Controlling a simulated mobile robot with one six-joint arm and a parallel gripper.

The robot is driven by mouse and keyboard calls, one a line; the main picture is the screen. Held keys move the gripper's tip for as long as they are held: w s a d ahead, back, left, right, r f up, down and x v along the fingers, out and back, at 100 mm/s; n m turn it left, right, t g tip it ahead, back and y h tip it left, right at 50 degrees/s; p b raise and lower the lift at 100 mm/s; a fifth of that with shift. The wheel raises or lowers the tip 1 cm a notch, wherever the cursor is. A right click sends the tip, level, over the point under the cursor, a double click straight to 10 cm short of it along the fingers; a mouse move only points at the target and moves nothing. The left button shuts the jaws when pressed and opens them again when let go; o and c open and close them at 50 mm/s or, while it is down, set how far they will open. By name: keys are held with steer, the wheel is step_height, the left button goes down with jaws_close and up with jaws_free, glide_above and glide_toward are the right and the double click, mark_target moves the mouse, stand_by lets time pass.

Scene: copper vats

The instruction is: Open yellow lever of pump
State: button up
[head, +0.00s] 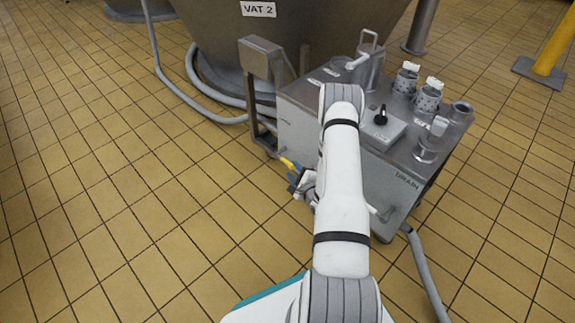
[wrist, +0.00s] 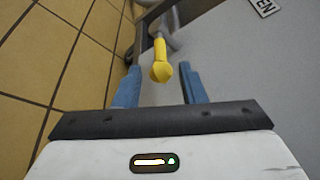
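The yellow lever (wrist: 161,62) shows in the wrist view, its rounded end pointing toward my gripper. My gripper (wrist: 157,78) is open, with one blue finger on each side of the lever's end and a visible gap on both sides. In the head view the yellow lever (head: 287,163) shows at the lower left side of the grey pump unit (head: 385,182), just beyond my gripper (head: 296,177). My arm hides part of the pump's front. The lever's mount is only partly visible in the wrist view.
A vat (head: 300,22) labelled VAT 2 stands behind the pump. Grey hoses (head: 205,112) run along the floor at left, and one (head: 425,272) at right.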

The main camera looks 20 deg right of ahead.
mark_target(289, 165)
steer(key=b+x, duration=0.2)
steer(key=x, duration=0.4)
steer(key=shift+w+f+b, duration=0.15)
steer(key=shift+b, duration=0.15)
steer(key=shift+w, duration=0.4)
steer(key=shift+c, duration=0.3)
jaws_close()
